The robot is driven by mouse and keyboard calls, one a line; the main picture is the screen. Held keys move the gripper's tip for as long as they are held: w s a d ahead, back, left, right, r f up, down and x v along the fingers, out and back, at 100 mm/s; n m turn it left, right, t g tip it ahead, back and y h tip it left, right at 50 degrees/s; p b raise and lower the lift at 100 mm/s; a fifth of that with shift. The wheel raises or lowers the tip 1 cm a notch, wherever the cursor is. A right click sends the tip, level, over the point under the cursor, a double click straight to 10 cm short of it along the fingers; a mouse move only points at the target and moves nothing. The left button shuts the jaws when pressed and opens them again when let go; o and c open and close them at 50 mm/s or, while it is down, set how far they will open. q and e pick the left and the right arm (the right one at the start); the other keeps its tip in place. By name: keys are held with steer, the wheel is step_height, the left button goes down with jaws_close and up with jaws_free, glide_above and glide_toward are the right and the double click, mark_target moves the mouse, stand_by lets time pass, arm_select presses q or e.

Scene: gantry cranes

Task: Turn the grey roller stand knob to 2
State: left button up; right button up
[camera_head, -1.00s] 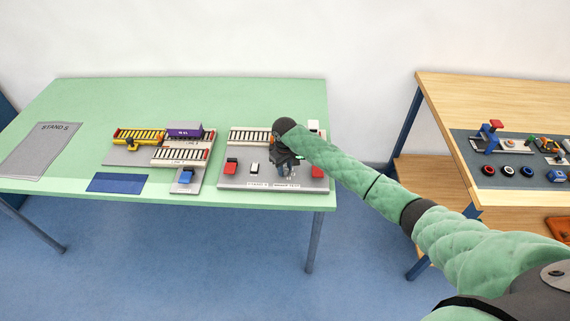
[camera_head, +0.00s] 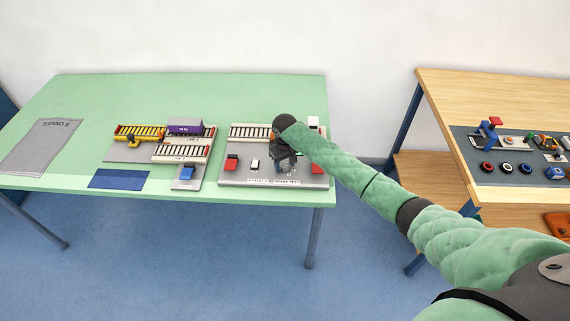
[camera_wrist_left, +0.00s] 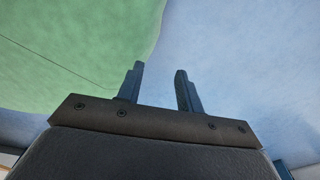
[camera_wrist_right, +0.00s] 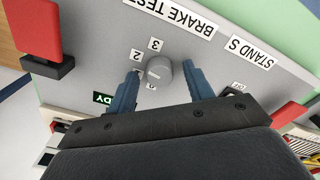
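The grey round knob (camera_wrist_right: 158,70) sits on a grey plate marked with a 3, a 2 and another, partly hidden label. A short pale mark shows on the knob; I cannot tell surely which number it points to. My right gripper (camera_wrist_right: 161,73) is open, with one finger on each side of the knob and small gaps showing. In the head view my right gripper (camera_head: 285,161) is over the right-hand board (camera_head: 240,178) and hides the knob. My left gripper (camera_wrist_left: 159,74) is open and empty, with green table and blue floor beyond it.
The board also carries a red block (camera_wrist_right: 38,30), a "BRAKE TEST" label (camera_wrist_right: 172,14) and a roller track (camera_head: 250,132). Left of it stand a yellow conveyor (camera_head: 139,133) and a purple container (camera_head: 186,126). A wooden table (camera_head: 440,95) stands at right.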

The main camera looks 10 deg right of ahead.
mark_target(285, 165)
arm_select(q)
steer(key=shift+f, duration=0.1)
arm_select(e)
steer(key=shift+r, duration=0.25)
step_height(285, 165, up, 6)
steer(key=b, duration=0.3)
steer(key=shift+f, duration=0.15)
arm_select(q)
steer(key=w+d, duration=0.1)
steer(key=w, duration=0.7)
steer(key=shift+d+r+t, duration=0.15)
steer(key=shift+r+t, duration=0.05)
steer(key=shift+t, duration=0.1)
arm_select(e)
steer(key=shift+r, duration=0.75)
